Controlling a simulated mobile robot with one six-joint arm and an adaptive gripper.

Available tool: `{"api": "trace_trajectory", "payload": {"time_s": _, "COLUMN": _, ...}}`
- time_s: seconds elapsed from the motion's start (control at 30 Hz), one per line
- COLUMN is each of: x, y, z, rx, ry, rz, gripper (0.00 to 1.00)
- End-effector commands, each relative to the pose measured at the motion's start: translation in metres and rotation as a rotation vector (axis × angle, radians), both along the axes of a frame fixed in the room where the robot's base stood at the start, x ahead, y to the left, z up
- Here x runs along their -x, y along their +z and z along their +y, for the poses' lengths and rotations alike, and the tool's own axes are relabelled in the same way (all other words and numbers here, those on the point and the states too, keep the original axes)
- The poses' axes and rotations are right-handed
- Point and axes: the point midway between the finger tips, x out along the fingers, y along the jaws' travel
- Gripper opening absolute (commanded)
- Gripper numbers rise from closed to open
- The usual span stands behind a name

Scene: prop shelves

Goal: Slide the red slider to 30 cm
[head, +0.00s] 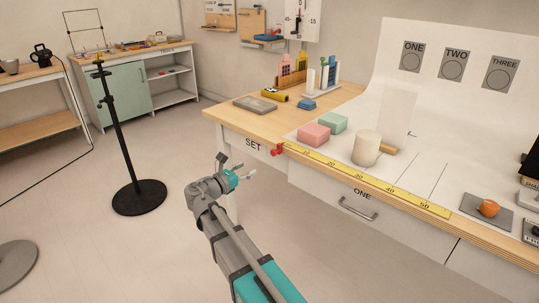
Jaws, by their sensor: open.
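The red slider (277,150) is at the left end of the yellow ruler (345,175), before the 10 mark. The ruler runs along the front edge of the wooden table, with numbers rising to the right up to 50. The 30 mark (361,177) is near the ruler's middle, in front of a cream cylinder. My gripper (238,168) is open and empty. In the picture it is left of and a little below the slider, apart from it, in front of the table's left part.
Pink (314,134) and green (333,122) blocks and the cream cylinder (366,148) stand behind the ruler. A drawer handle (357,209) sticks out below it. An orange ball (488,208) sits at right. A black stand (135,195) is at left; the floor between is clear.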

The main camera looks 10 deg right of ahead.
Motion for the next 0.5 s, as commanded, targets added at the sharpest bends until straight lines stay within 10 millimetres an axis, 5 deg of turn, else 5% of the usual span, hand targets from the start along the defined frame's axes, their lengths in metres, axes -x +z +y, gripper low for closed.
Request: {"api": "trace_trajectory", "payload": {"time_s": 0.5, "x": -0.032, "y": 0.000, "z": -0.044, "rx": -0.001, "ry": -0.003, "rz": 0.000, "gripper": 0.71}}
